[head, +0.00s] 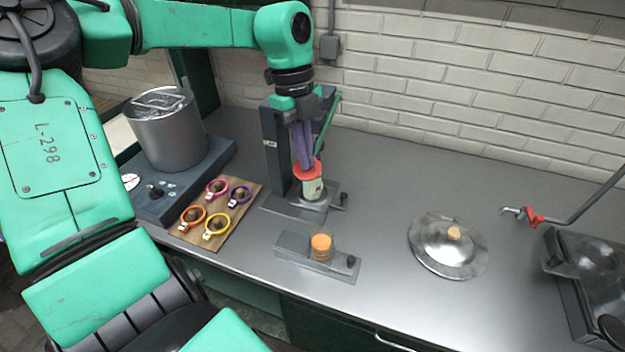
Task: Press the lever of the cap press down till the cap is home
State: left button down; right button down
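The cap press has a dark upright column (277,150) and a grey base plate (285,206) at the back of the counter. A small jar (313,190) with a pale label stands upright on the base. A red-orange cap-like piece (308,169) sits at the top of the jar; whether it is fully seated cannot be told. My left gripper (304,160) points down in front of the column, its purple fingers close together just above the red piece. The lever cannot be made out clearly behind the gripper, and any grip on it is hidden. My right gripper is out of view.
A wooden board (196,240) with several coloured rings lies left of the press. A metal pot (165,130) stands behind it. A small fixture with an orange stack (321,248) is in front. A metal lid (448,244) lies right; counter between is clear.

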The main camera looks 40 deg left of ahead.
pick_arm(q)
jog(key=shift+w+f+b, duration=0.2)
jog(key=shift+f+b, duration=0.35)
jog(key=shift+f, duration=0.25)
jog(key=shift+w+a+f+b, duration=0.1)
jog(key=shift+f+b, duration=0.15)
jog(key=shift+f, duration=0.15)
jog(key=shift+w+a+f+b, duration=0.1)
jog(key=shift+f+b, duration=0.15)
jog(key=shift+f, duration=0.15)
jog(key=shift+f+b, duration=0.3)
jog(key=shift+f, duration=0.15)
jog(key=shift+w+f, duration=0.3)
jog(key=shift+f, duration=0.15)
